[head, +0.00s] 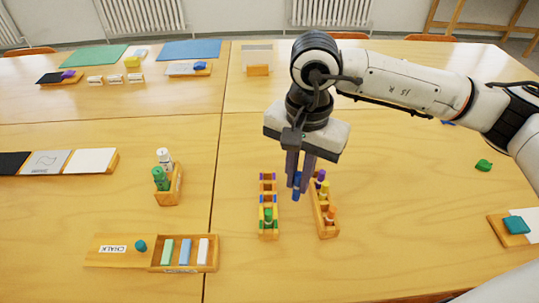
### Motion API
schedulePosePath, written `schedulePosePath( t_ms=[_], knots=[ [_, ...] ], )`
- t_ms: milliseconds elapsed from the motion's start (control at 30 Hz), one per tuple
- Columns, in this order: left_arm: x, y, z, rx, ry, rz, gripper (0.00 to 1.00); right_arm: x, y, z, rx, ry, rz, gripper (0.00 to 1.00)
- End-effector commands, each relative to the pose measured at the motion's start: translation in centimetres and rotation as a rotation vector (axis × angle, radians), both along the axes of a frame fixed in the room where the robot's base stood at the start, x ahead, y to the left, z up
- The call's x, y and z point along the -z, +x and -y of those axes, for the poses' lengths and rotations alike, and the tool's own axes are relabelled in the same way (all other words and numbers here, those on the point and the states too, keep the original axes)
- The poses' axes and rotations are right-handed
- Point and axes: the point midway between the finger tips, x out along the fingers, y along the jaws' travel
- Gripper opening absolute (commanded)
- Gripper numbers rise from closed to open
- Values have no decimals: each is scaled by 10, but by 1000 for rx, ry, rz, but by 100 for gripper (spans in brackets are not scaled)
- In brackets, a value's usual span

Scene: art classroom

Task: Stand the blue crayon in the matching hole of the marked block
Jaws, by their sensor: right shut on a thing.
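My right gripper (299,177) points down near the table's middle, shut on the blue crayon (296,190). The crayon hangs roughly upright between the marked block and the crayon holder; its height above the table is hard to judge. The marked block (268,234) is a narrow wooden piece with coloured bands, including purple, blue and green. A green crayon (268,215) stands at its near part, by the green band. The blue band (268,198) is farther back, with no crayon seen there. My left gripper is not in view.
The wooden holder (328,233) to the right holds purple (321,175), yellow (324,188) and orange (331,214) crayons, close to my fingers. A bottle box (171,190) and chalk box (154,267) stand left. The table in front of the block is clear.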

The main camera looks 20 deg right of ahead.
Motion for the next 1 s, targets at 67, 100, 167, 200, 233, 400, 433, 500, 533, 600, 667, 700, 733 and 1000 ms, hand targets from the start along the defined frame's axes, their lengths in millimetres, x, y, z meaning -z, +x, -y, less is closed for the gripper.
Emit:
schedulePosePath(
  t_ms=[67,100,167,200,233,400,433,500,533,600,667,700,733,1000],
  knots=[
    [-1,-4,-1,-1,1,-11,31,-2,11,-8,227,4,-4,0],
    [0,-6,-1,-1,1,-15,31,-2,17,-10,348,4,-4,0],
    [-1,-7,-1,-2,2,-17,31,-1,25,-15,528,5,-6,0],
    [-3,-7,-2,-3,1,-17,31,-1,30,-19,646,6,-7,0],
    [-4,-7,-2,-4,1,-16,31,-1,33,-21,733,6,-8,0],
    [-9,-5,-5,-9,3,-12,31,2,50,-32,1159,5,-11,0],
    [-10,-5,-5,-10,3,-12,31,2,52,-34,1218,4,-12,0],
    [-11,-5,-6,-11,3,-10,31,3,56,-37,1335,3,-12,0],
    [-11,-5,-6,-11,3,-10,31,3,58,-38,1374,2,-13,0],
    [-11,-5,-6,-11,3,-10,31,4,60,-40,1447,1,-13,0],
    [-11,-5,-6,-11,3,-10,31,5,61,-41,1485,0,-12,0],
    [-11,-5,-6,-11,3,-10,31,5,62,-41,1501,1,-13,0],
    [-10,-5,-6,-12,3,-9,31,6,62,-41,1509,0,-12,0],
    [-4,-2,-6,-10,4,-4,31,19,62,-41,1513,-1,-11,0]
  ],
)
